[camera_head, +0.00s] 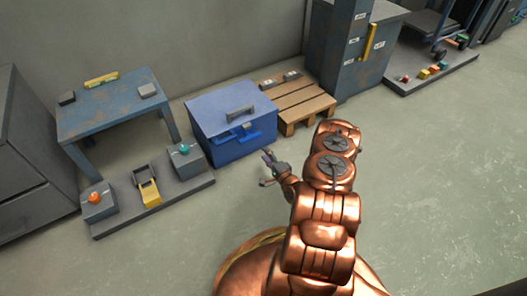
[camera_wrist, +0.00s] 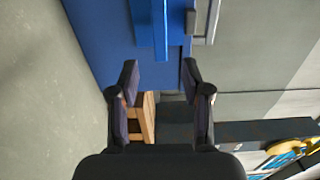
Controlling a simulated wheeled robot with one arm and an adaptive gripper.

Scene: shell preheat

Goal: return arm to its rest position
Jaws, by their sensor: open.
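My gripper (camera_head: 271,170) is at the end of my copper-coloured arm, in front of the blue chest and apart from it in the head view. In the wrist view my gripper (camera_wrist: 160,76) has its two dark fingers spread, with nothing between them.
A wooden pallet (camera_head: 303,104) lies right of the chest, before a grey-blue cabinet (camera_head: 345,70). Left are a worn blue table (camera_head: 118,105) and a low grey platform (camera_head: 125,213) with a yellow item (camera_head: 148,190) and two boxes with orange and teal knobs.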

